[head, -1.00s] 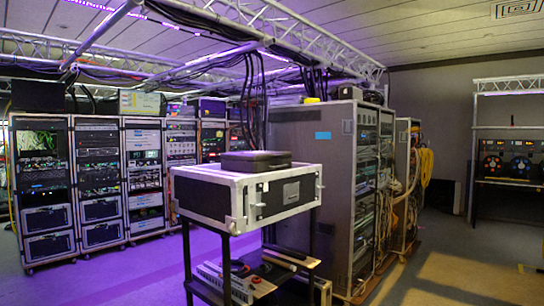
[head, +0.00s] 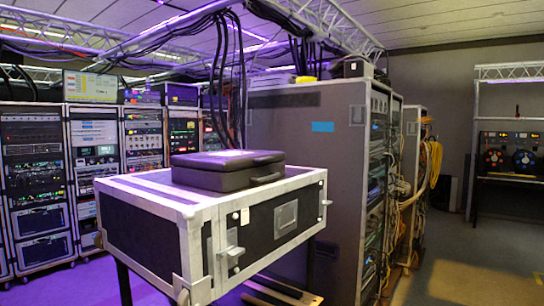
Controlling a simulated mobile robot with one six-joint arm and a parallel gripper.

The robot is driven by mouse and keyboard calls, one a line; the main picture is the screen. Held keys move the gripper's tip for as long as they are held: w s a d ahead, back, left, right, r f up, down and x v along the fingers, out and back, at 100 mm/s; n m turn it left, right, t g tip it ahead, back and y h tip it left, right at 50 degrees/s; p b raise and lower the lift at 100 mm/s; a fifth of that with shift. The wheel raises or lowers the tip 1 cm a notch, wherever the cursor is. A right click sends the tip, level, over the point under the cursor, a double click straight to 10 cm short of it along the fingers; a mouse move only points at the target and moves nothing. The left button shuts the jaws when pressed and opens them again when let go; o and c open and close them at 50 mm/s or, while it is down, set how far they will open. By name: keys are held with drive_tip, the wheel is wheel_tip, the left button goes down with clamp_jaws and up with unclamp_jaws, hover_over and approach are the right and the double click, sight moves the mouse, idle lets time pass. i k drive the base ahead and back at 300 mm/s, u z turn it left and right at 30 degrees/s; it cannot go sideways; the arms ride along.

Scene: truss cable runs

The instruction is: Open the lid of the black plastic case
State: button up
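The black plastic case (head: 227,172) lies flat on top of a black flight case with pale edges (head: 157,209). Its lid (head: 222,160) is shut. A handle (head: 267,179) shows on its near side, toward the right. My gripper is not in view.
The flight case rests on a dark-legged stand (head: 123,284) close in front of me. A tall grey rack (head: 307,178) stands behind it to the right, with yellow cables (head: 432,165) beyond. More racks (head: 37,180) line the left. Open floor (head: 462,268) shows at the right.

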sight(224, 161)
drive_tip(key=z, duration=0.05)
drive_tip(key=i, duration=1.45)
drive_tip(key=u, duration=0.05)
